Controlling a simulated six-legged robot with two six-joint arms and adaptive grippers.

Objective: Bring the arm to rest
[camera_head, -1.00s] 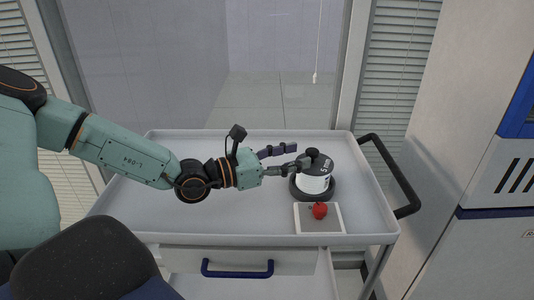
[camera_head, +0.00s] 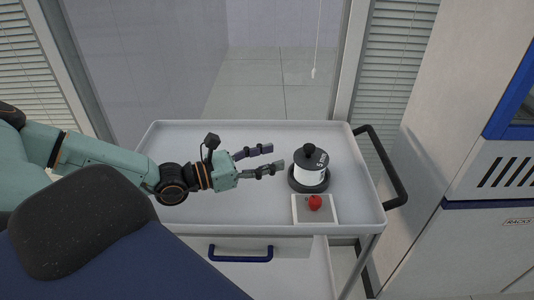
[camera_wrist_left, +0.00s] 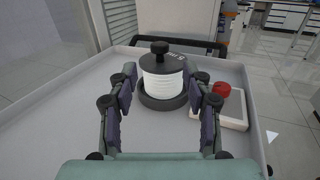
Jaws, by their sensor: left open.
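My left gripper (camera_head: 270,160) is open and empty above the grey cart tray, left of a white jar with a black lid (camera_head: 310,166). The jar stands upright on a dark round base (camera_head: 329,186). In the left wrist view the two fingers (camera_wrist_left: 165,108) are spread, with the jar (camera_wrist_left: 163,72) beyond and between them, apart from both. My left arm comes in from the left over the tray. My right gripper is not in view.
A red round object (camera_head: 315,202) lies on a white square pad (camera_head: 301,216) in front of the jar. The cart tray (camera_head: 215,137) is otherwise clear. A black handle (camera_head: 388,170) is at its right, and a drawer with a blue handle (camera_head: 240,258) is below.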

